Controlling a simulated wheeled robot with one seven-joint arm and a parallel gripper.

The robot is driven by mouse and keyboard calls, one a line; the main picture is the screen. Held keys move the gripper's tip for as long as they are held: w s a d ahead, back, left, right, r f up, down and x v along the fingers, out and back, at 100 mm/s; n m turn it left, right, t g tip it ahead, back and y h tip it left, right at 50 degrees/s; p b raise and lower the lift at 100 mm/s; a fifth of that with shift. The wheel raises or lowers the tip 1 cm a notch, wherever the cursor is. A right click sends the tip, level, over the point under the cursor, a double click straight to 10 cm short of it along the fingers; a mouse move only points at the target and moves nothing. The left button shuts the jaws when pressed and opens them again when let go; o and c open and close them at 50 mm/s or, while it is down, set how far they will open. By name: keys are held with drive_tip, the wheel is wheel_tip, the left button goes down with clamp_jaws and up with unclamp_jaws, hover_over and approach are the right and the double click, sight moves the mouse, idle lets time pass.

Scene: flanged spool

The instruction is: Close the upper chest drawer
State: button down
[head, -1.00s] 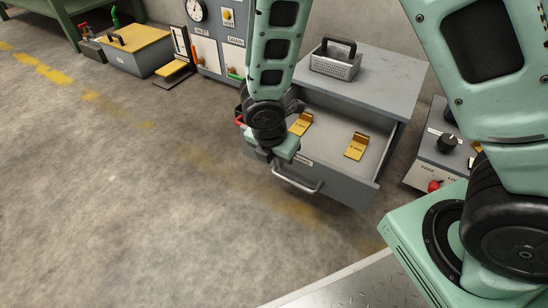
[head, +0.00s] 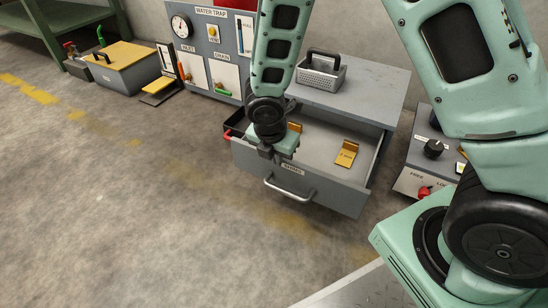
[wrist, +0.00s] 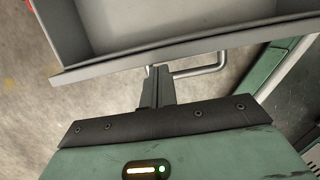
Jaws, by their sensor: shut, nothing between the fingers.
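The upper chest drawer (head: 330,189) is pulled open from the grey chest (head: 375,95), with a curved metal handle (head: 289,190) on its front. My gripper (head: 268,154) is at the drawer's front, left of the handle's middle and near the top edge. In the wrist view the gripper (wrist: 157,76) has its fingers together, with the tips at the drawer's front edge (wrist: 115,66). The handle (wrist: 205,67) shows just right of the tips. I cannot tell whether the tips touch the front. My wrist hides part of the drawer's left side in the head view.
A brass piece (head: 346,153) lies in the drawer; another is partly hidden by my wrist. A perforated metal basket (head: 321,73) stands on the chest. A control box (head: 430,150) stands close on the right, a gauge panel (head: 205,50) behind left. The floor in front is clear.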

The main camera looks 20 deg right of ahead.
drive_tip(key=w+d+p, duration=1.2)
drive_tip(key=d+p, duration=0.2)
drive_tip(key=d, duration=0.3)
drive_tip(key=shift+w+d+p, duration=0.2)
drive_tip(key=shift+w+p, duration=0.15)
drive_tip(key=shift+a, duration=0.1)
